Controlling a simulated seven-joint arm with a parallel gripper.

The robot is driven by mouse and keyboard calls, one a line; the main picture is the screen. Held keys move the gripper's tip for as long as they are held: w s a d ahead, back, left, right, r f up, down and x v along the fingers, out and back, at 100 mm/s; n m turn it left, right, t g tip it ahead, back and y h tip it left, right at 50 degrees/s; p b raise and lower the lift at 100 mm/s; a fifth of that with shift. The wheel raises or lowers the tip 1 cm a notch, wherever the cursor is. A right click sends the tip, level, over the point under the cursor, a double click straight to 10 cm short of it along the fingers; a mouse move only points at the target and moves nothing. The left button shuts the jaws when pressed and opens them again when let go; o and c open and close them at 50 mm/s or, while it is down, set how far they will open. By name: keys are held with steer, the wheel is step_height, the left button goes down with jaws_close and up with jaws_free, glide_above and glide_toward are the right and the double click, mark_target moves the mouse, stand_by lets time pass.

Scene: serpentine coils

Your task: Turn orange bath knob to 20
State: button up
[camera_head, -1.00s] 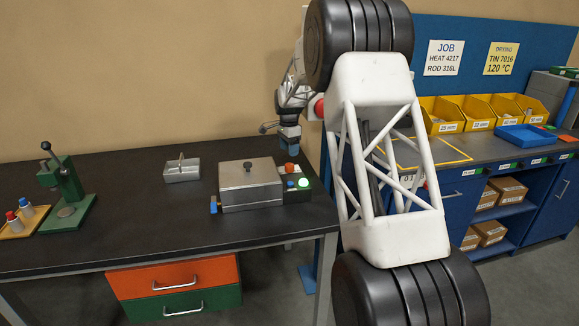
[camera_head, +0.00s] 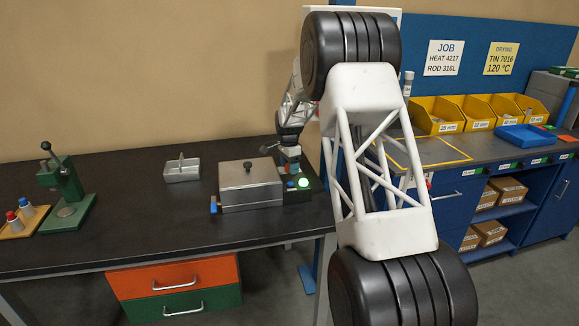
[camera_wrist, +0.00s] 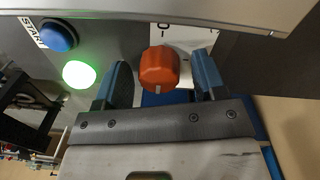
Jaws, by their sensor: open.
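The orange bath knob (camera_wrist: 160,67) is in the middle of the wrist view, on the control panel, with a pale mark on its near edge. My gripper (camera_wrist: 165,80) is open, its two blue fingers standing to the left and right of the knob, with gaps that look clear on both sides. The scale behind the knob shows only partly in the wrist view, so the knob's reading cannot be told.
A lit green lamp (camera_wrist: 79,74) and a blue START button (camera_wrist: 59,36) sit left of the knob. The bath has a lid with a dark knob. A grey tray (camera_head: 182,171) and a green press (camera_head: 65,195) stand farther left on the black bench.

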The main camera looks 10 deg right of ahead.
steer(key=shift+c, duration=0.3)
steer(key=c, duration=0.9)
steer(key=shift+o, duration=0.2)
